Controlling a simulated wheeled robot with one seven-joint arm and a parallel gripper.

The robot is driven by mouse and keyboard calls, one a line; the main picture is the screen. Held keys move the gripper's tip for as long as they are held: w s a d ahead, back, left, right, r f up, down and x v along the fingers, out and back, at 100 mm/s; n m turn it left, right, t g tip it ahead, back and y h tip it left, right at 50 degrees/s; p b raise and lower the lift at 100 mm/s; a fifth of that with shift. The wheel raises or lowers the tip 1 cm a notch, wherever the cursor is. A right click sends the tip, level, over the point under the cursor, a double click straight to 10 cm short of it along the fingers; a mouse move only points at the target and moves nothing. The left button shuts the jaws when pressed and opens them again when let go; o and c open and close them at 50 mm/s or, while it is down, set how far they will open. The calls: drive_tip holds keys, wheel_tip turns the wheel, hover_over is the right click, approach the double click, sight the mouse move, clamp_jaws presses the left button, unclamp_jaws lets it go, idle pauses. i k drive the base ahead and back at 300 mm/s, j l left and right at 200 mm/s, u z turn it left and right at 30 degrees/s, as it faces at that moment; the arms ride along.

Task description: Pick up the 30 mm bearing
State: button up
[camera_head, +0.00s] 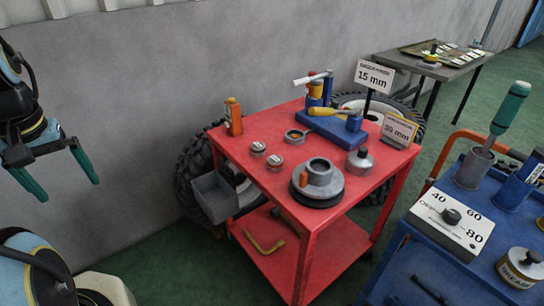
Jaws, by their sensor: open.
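The red cart (235,150) stands in the middle. On its top are two small grey round pieces with pale markings, one (258,149) behind and left of the other (274,163). A grey ring (297,137) lies farther back, near a blue press-like tool (335,127). I cannot tell which of these is the 30 mm bearing. A sign reading 30 mm (399,129) stands at the cart's right back corner, and a 15 mm sign (374,77) stands behind it. My gripper (68,190) is at the far left, open and empty, well apart from the cart.
A grey stepped hub (318,176) on a black disc, an orange bottle (233,116) and a grey lidded pot (360,160) stand on the cart. A grey bin (214,198) hangs at its left. A blue workbench (420,265) is at right. Tyres lean behind.

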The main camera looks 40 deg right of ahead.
sight(274, 162)
drive_tip(key=k+l+u, duration=0.5)
drive_tip(key=k+u, duration=0.2)
drive_tip(key=k, duration=0.15)
